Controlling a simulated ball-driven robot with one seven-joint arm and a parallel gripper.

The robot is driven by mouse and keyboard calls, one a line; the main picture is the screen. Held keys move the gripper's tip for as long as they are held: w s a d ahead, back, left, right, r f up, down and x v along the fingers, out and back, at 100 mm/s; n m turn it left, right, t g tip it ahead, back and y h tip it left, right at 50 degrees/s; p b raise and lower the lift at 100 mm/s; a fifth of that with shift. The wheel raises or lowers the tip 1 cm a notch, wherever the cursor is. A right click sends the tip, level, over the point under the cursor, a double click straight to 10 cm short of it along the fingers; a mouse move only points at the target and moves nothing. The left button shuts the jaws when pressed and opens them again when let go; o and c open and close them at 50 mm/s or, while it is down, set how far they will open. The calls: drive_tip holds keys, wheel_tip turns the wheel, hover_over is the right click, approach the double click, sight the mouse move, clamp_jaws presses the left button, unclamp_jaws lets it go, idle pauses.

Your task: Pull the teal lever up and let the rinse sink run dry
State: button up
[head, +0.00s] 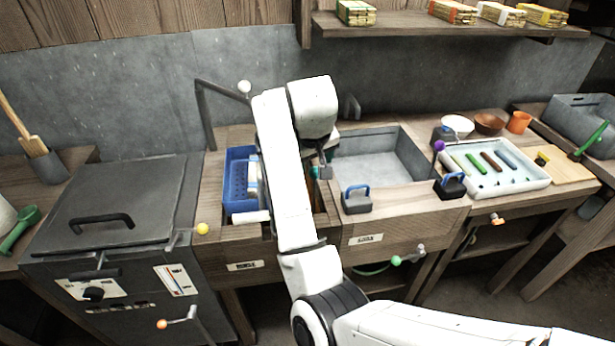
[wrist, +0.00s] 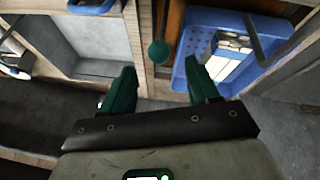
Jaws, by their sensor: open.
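The teal lever's round knob (wrist: 158,52) shows in the wrist view, on a thin rod at the edge between the sink and the blue basket's compartment. My gripper (wrist: 160,66) is open, with one green finger on each side of the knob in the picture. I cannot tell whether the knob is between the fingertips or beyond them; no contact shows. In the head view my gripper (head: 320,172) is mostly behind my arm, at the sink's left edge.
A blue basket (head: 236,160) stands left of my arm; it also shows in the wrist view (wrist: 278,28). A blue-handled block (head: 357,203) sits on the sink's front edge. A white tray (head: 530,181) lies right. A green-knobbed lever (head: 397,260) sticks out below the sink.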

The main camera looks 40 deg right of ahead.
sight(315, 176)
drive_tip(key=x, duration=0.9)
drive_tip(key=shift+f, duration=0.2)
clamp_jaws()
idle(0.3)
